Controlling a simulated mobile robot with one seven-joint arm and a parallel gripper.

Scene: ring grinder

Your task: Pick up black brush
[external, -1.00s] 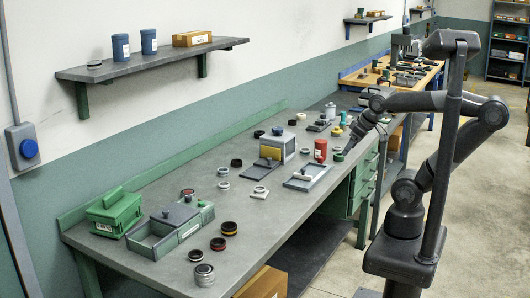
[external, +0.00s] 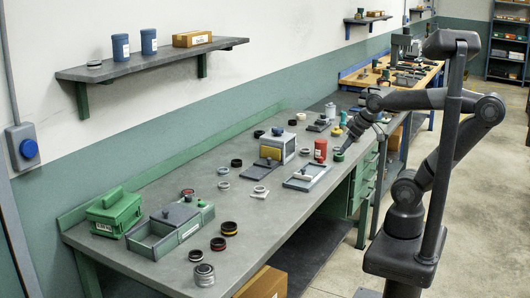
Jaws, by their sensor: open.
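My gripper (external: 343,149) is low over the far right part of the grey workbench (external: 250,220), pointing down and to the left. Its fingers are small and dark here, and it is open. A small green and dark round piece (external: 339,156) is right by its tips; I cannot tell whether they touch. I cannot pick out a black brush with certainty; it may be hidden by my gripper or too small to tell among the small dark things there.
A red can (external: 320,150) stands just left of my gripper. A grey tray (external: 306,177), a white and yellow box (external: 277,145), several rings, a green box (external: 115,212) and a lidded grey-green container (external: 171,228) are spread along the bench. Bare bench lies between them.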

